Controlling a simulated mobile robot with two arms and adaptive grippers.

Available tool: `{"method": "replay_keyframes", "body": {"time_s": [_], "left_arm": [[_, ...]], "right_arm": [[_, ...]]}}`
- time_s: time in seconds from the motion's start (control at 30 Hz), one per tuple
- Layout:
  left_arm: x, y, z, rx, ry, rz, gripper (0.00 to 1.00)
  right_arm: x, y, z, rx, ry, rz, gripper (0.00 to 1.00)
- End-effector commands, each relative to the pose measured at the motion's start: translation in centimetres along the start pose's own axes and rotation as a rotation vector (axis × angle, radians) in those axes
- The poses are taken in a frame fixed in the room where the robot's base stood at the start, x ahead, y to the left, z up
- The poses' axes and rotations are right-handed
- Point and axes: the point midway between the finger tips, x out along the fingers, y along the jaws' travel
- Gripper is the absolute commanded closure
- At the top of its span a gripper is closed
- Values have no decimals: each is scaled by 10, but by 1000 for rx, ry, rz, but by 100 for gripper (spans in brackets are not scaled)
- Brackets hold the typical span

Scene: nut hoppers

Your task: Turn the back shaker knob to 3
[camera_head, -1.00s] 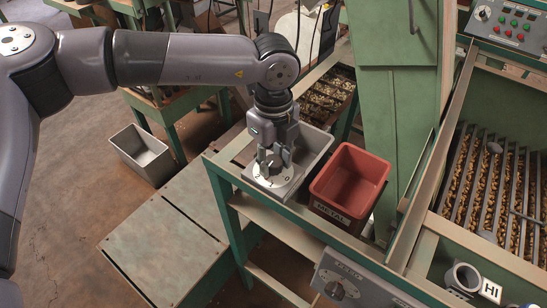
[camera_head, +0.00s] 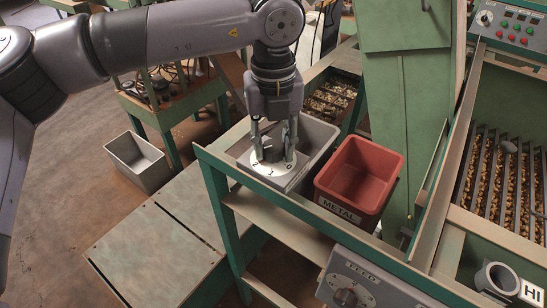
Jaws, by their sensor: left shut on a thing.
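My left gripper (camera_head: 274,150) points down over the dial. Its two fingers are shut on the knob, one on each side. The knob's pointer cannot be made out. My right gripper is not in view.
A red bin (camera_head: 359,176) labelled METAL stands close to the right of the dial. A FEED panel (camera_head: 375,285) with a knob is in front. A grey bin (camera_head: 139,161) stands on the floor at left. The shaker tray with nuts is at right.

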Motion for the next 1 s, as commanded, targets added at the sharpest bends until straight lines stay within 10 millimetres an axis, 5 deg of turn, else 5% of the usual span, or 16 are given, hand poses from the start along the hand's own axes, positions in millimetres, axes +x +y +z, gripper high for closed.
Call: {"method": "replay_keyframes", "body": {"time_s": [0.4,1.0], "left_arm": [[3,0,0,394,-2,-2,96],[0,0,1,907,-1,-2,96]], "right_arm": [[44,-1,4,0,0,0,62],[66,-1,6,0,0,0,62]]}}
